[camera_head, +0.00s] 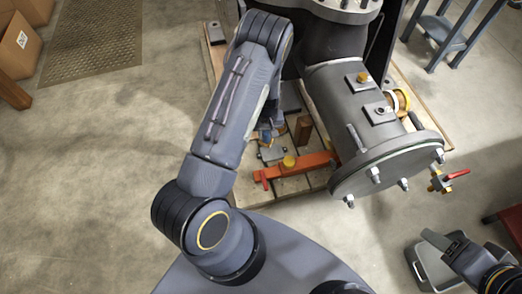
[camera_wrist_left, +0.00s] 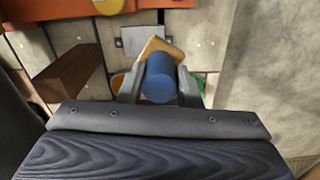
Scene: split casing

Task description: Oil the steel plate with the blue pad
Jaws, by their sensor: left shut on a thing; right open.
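My left gripper (camera_wrist_left: 160,85) is shut on the blue pad's cylindrical blue handle (camera_wrist_left: 159,78). The tan pad face (camera_wrist_left: 160,45) shows beyond the handle in the left wrist view. A small grey steel plate (camera_wrist_left: 131,41) lies on the boards, and the pad overlaps its near right part in that view; I cannot tell whether they touch. In the head view the blue handle (camera_head: 265,136) shows small beside my left arm, with the plate (camera_head: 271,153) just below it. My right gripper (camera_head: 447,242) is open and empty at the lower right.
An orange bar (camera_head: 305,166) with a yellow knob (camera_head: 289,160) lies close to the plate. A brown wooden block (camera_head: 303,129) stands beside it. The large grey flanged casing (camera_head: 350,110) rises at the right. A grey bin (camera_head: 424,262) sits on the floor near my right gripper.

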